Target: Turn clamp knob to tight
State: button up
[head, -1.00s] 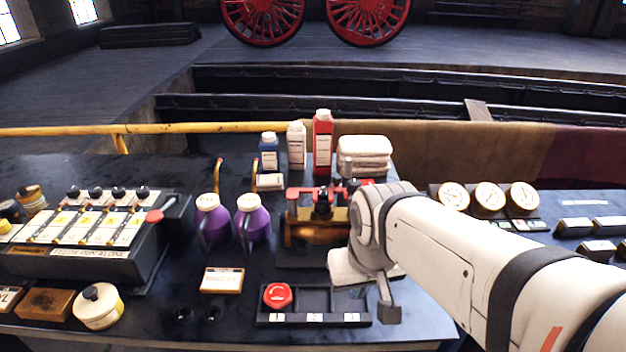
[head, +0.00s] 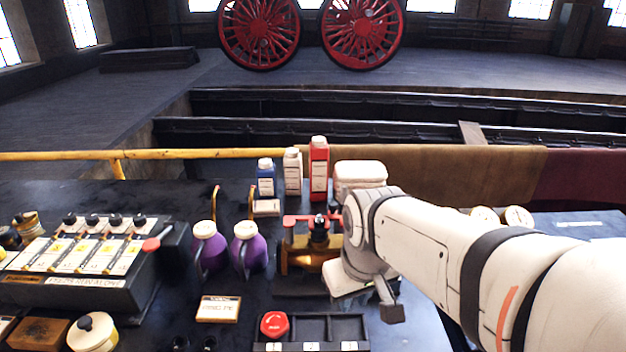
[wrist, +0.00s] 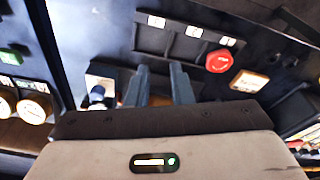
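A brass valve body (head: 300,259) with red clamp bars (head: 299,221) and a black upright knob (head: 320,230) stands on the bench left of my wrist in the head view. I cannot tell for sure whether this black part is the clamp knob. My gripper's fingers are hidden behind my wrist in the head view. In the wrist view my gripper (wrist: 160,76) shows two dark fingers apart. A strip of brass or orange shows low between them, largely hidden. I see no contact with a knob.
A slotted tray (head: 345,328) with a red mushroom button (head: 274,324) lies in front. Purple jugs (head: 249,250) stand left of the valve. Bottles (head: 319,170) and folded white cloths (head: 360,175) are behind. A lever panel (head: 75,284) is at left.

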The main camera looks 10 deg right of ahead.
jog(key=o, duration=0.6)
jog(key=w+d+r+n+g+p, duration=0.1)
jog(key=w+r+n+p, duration=0.5)
jog(key=w, duration=0.6)
notch_tip(320, 180, up, 2)
jog(key=shift+w+d+r+n, duration=0.25)
jog(key=shift+w+d+n, duration=0.05)
jog(key=shift+d+n, duration=0.6)
jog(key=shift+o, duration=0.2)
jog(key=w+d+n+p, duration=0.1)
jog(key=w+n, duration=0.1)
jog(key=w, duration=0.1)
jog(key=w+d+r+n+g+p, duration=0.1)
jog(key=w+n+p, duration=0.1)
jog(key=w, duration=0.1)
jog(key=w+d+n+p, duration=0.1)
jog(key=w+n, duration=0.1)
jog(key=w, duration=0.1)
jog(key=shift+w+d+r, duration=0.1)
jog(key=shift+w+r, duration=0.1)
jog(key=shift+r, duration=0.1)
jog(key=shift+w+f+n+p, duration=0.1)
jog(key=shift+f+n+p, duration=0.05)
jog(key=shift+n+p, duration=0.2)
notch_tip(320, 180, down, 8)
jog(key=shift+r+p, duration=0.2)
jog(key=shift+p, duration=0.4)
jog(key=shift+c, duration=0.4)
jog(key=c, duration=0.9)
